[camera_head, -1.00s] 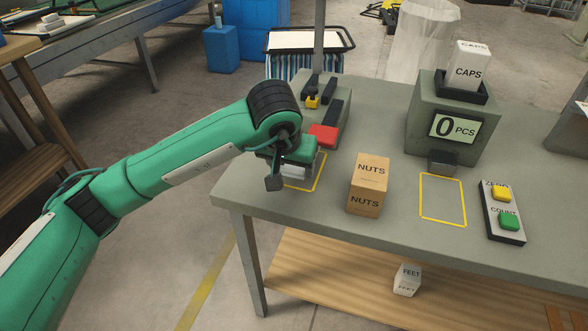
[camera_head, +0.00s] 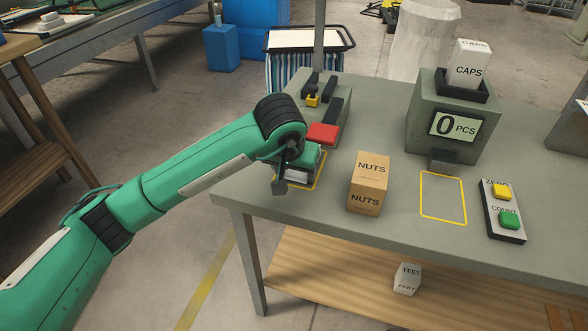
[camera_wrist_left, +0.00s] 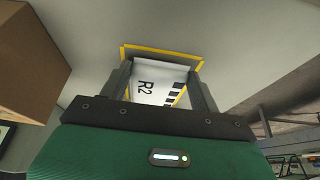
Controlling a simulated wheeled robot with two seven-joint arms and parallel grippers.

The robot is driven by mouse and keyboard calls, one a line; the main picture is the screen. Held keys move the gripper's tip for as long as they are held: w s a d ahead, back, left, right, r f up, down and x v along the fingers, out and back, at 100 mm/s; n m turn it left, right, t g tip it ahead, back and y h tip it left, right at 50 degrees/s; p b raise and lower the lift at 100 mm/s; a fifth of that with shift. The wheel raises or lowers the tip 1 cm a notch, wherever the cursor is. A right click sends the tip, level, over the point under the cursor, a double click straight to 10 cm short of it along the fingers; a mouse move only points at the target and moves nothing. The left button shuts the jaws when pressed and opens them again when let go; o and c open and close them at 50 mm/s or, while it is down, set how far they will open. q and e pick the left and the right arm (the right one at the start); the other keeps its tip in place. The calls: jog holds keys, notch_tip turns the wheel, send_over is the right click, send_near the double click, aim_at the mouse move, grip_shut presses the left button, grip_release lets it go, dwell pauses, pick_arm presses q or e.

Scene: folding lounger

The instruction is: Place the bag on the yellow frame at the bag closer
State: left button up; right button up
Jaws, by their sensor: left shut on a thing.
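The white bag (camera_wrist_left: 158,84), marked R2 with black stripes, sits between the fingers of my left gripper (camera_wrist_left: 160,92), which is shut on it. In the head view the gripper (camera_head: 290,180) is low over the yellow frame (camera_head: 318,180) at the bag closer (camera_head: 342,128), and mostly hides the bag. The wrist view shows the yellow frame (camera_wrist_left: 160,49) around the bag's far side. I cannot tell whether the bag touches the table. The closer has a red pad (camera_head: 322,134) beside the gripper. My right gripper is not in view.
A NUTS box (camera_head: 368,184) stands right of the frame. Farther right are a counting scale (camera_head: 455,128) with a CAPS box (camera_head: 470,65), a second yellow frame (camera_head: 442,198), empty, and a button panel (camera_head: 503,212). The table's front edge is close to the gripper.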

pick_arm(q)
jog(key=shift+f, duration=0.1)
jog(key=o, duration=1.1)
jog(key=shift+c, duration=0.2)
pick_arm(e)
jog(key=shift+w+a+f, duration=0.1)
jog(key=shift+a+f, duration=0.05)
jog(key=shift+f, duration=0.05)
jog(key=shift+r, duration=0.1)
pick_arm(q)
jog(key=v, duration=1.2)
jog(key=shift+p, duration=0.45)
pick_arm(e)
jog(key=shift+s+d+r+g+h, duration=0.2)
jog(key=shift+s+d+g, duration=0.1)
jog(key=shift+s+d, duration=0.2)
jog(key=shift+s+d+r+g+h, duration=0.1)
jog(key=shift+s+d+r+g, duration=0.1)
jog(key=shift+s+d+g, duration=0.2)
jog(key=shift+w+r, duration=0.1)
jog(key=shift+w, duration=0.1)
